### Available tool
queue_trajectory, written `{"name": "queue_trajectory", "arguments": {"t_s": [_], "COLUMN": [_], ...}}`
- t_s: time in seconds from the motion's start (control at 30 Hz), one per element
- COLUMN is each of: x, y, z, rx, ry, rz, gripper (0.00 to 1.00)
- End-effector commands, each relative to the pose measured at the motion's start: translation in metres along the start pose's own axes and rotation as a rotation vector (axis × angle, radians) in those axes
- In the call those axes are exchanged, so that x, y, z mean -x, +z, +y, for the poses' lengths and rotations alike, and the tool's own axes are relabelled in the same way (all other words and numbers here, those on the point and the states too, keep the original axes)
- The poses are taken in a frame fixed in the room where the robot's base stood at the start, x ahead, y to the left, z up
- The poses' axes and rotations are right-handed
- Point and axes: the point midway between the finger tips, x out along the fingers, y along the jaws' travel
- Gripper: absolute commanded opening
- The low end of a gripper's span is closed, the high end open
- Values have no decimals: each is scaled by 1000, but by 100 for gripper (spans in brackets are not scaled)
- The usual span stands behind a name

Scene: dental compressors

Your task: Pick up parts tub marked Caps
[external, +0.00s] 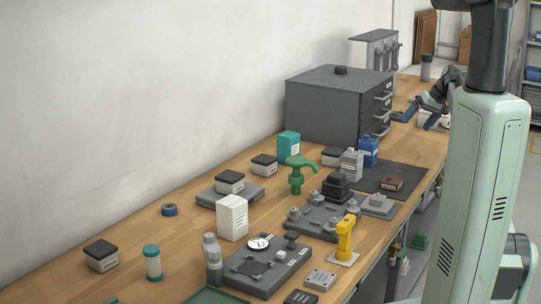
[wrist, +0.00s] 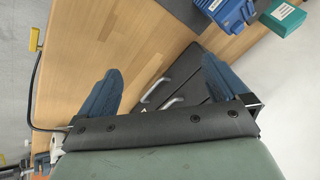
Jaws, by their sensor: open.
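Several small pale tubs with dark lids stand on the wooden bench in the external view: one at the near left (external: 102,256), two near the grey plate (external: 230,182) (external: 264,166), and one beyond the green tap-like part (external: 332,156). Their labels are too small to read, so I cannot tell which is marked Caps. My gripper (external: 420,115) is at the far end of the bench, beyond the drawer cabinet and away from these tubs. In the wrist view my gripper (wrist: 160,88) shows two blue fingers spread wide, with nothing held between them.
The dark drawer cabinet (external: 330,105) stands at the back; its handles (wrist: 175,101) show between my fingers. A blue bottle (external: 368,151), a teal box (external: 288,146), a white box (external: 232,217) and a yellow part (external: 345,238) crowd the bench. Bare wood lies at the left.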

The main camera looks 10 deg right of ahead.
Motion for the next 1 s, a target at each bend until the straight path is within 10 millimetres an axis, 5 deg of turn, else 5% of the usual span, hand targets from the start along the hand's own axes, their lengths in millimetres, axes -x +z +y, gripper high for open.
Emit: {"name": "queue_trajectory", "arguments": {"t_s": [0.2,0.5,1.0], "x": [-20,-50,-151], "y": [-35,-59,-46], "z": [-101,-232,-416], "rx": [120,275,530], "ry": [16,45,153], "rz": [-51,-130,-376], "gripper": [100,100,100]}}
